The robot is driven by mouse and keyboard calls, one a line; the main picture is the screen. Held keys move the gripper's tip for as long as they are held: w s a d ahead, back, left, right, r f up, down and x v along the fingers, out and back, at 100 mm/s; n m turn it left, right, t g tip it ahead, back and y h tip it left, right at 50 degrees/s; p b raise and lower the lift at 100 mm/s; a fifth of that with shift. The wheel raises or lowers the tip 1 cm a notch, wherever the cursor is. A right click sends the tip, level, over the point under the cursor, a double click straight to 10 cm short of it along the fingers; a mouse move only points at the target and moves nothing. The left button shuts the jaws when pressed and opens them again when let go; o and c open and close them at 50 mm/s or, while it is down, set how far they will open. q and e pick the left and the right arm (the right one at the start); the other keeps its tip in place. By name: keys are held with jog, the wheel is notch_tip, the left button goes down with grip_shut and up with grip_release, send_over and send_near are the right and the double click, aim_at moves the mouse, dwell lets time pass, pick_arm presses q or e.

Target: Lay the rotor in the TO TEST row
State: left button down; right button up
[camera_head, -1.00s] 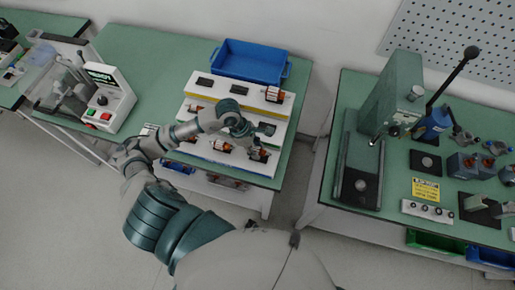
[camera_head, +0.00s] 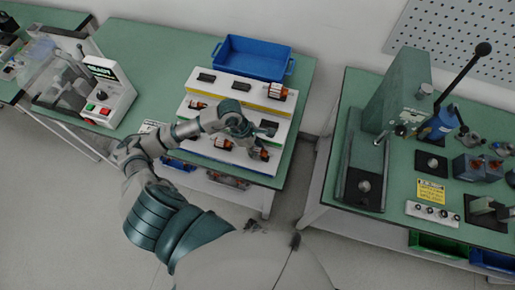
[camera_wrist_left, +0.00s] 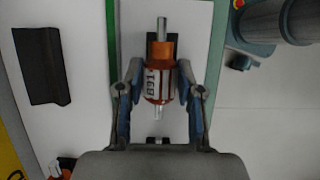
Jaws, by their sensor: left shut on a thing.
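My left gripper (camera_head: 252,146) is over the right end of the lowest row of the white stepped rack (camera_head: 228,93). In the left wrist view, its two fingers (camera_wrist_left: 160,90) flank and are shut on a rotor (camera_wrist_left: 154,85) with an orange-copper body, a printed label and a steel shaft. The rotor also shows at the gripper in the head view (camera_head: 262,155). It lines up with a black cradle (camera_wrist_left: 155,48) beneath it; whether it rests fully in it I cannot tell. Row lettering is not readable. My right gripper is not in view.
Another rotor (camera_head: 277,91) lies at the right of the top row. An empty black cradle (camera_wrist_left: 40,65) is one row up. A blue bin (camera_head: 252,58) stands behind the rack. A control box (camera_head: 107,94) is at left, a press (camera_head: 395,90) on the right bench.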

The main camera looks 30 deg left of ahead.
pick_arm(q)
jog(key=shift+d+r, duration=0.1)
jog(key=shift+d, duration=0.6)
jog(key=shift+d+b, duration=0.25)
jog(key=shift+b, duration=0.05)
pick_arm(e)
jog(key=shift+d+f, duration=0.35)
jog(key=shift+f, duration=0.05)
pick_arm(q)
jog(key=shift+a, duration=0.1)
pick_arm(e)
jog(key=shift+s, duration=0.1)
pick_arm(q)
jog(key=shift+a+f, duration=0.2)
jog(key=shift+a, duration=0.15)
jog(key=c, duration=0.9)
grip_release()
jog(key=shift+o, duration=1.1)
jog(key=shift+d, duration=0.15)
jog(key=shift+d+r, duration=0.1)
jog(key=shift+d, duration=0.2)
